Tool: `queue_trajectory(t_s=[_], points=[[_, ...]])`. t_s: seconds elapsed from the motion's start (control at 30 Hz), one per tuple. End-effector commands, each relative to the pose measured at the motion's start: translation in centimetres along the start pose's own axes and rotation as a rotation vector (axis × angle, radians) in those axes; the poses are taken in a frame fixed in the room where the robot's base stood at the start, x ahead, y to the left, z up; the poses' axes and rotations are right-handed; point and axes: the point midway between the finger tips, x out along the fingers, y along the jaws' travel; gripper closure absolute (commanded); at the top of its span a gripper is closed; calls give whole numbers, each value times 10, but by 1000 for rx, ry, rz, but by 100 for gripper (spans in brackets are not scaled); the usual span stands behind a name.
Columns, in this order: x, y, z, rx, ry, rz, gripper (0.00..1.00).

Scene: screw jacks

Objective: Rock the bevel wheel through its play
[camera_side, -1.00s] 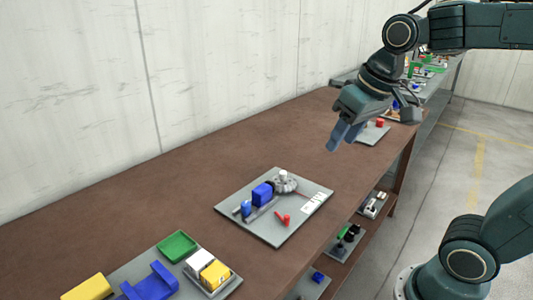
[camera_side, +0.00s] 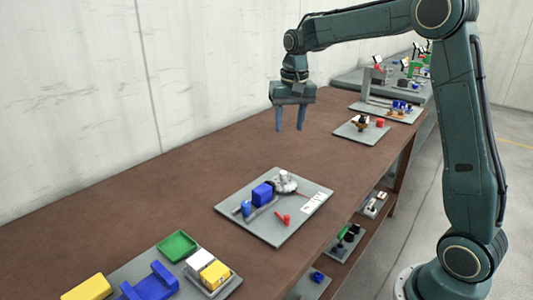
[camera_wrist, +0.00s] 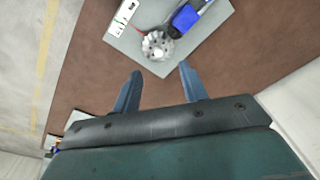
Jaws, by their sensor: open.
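The bevel wheel (camera_side: 284,184) is a grey toothed disc with a white hub on top, on a grey plate (camera_side: 308,184) on the brown bench. In the wrist view the wheel (camera_wrist: 158,46) shows near the top centre. A blue block (camera_side: 262,194) stands right beside it, with a small blue cylinder (camera_side: 247,208) further left. My gripper (camera_side: 289,130) is open and empty, pointing down above the bench, behind the plate and well apart from the wheel. In the wrist view its two fingers (camera_wrist: 157,80) frame bare bench just below the wheel.
A red piece (camera_side: 282,219) and a white printed label (camera_side: 313,203) lie on the plate. A green tray (camera_side: 178,246), a blue bracket (camera_side: 150,284) and yellow blocks (camera_side: 88,288) stand at front left. Another plate (camera_side: 361,129) lies further back. The bench between is clear.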

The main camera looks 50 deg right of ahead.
Motion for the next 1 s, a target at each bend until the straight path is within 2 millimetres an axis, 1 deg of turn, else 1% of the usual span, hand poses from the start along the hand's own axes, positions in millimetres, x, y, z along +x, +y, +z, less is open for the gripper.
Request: queue_trajectory(t_s=[0.03, 0.2, 0.3, 0.4, 0.77, 0.87, 1.0], points=[[11, 1, -11, 22, -16, 7, 57], [39, 5, -38, 90, -53, 26, 57], [51, 7, -49, 118, -67, 33, 57], [59, 8, -55, 136, -76, 38, 57], [64, 9, -58, 146, -82, 40, 57], [68, 9, -58, 146, -82, 41, 57], [80, 10, -57, 145, -83, 41, 57]])
